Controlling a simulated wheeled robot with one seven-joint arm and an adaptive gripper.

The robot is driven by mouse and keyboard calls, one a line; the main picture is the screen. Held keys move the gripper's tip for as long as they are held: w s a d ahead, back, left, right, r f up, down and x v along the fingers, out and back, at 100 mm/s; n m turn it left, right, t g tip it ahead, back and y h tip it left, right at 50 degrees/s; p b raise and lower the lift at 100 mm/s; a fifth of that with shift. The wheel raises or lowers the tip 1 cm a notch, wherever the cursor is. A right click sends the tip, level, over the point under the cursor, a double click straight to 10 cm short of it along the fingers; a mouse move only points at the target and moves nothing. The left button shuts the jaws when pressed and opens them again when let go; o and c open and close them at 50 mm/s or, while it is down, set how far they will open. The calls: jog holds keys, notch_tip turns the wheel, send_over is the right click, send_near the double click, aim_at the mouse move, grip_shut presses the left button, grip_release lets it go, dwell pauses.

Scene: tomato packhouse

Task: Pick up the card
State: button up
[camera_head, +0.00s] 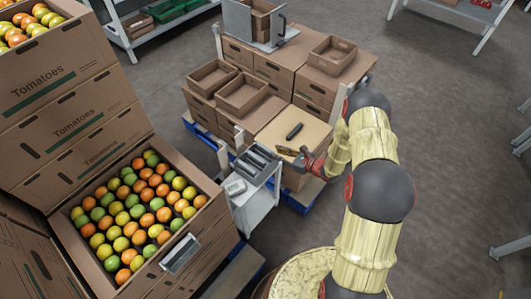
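My arm reaches from the lower right to a carton stack in the middle. My gripper (301,156) is low over the light top of the front right carton (268,132), beside its near edge. A small brownish-gold piece (286,151) shows at the gripper's tip; I cannot tell whether it is a finger or a held thing. The finger gap is too small to make out. I cannot identify the card surely.
A dark elongated object (295,131) lies on the carton top just beyond my gripper. A small white cart (262,204) with dark trays and a pale device (235,187) stands to the left. An open tomato carton (212,210) fills the lower left.

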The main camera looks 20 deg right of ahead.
aim_at(265, 149)
jog(key=b+x, duration=0.2)
jog(key=x, duration=0.6)
jog(key=shift+a+f+b, duration=0.1)
jog(key=shift+f+b, duration=0.05)
jog(key=shift+b, duration=0.15)
jog(key=shift+c, duration=1.4)
grip_shut()
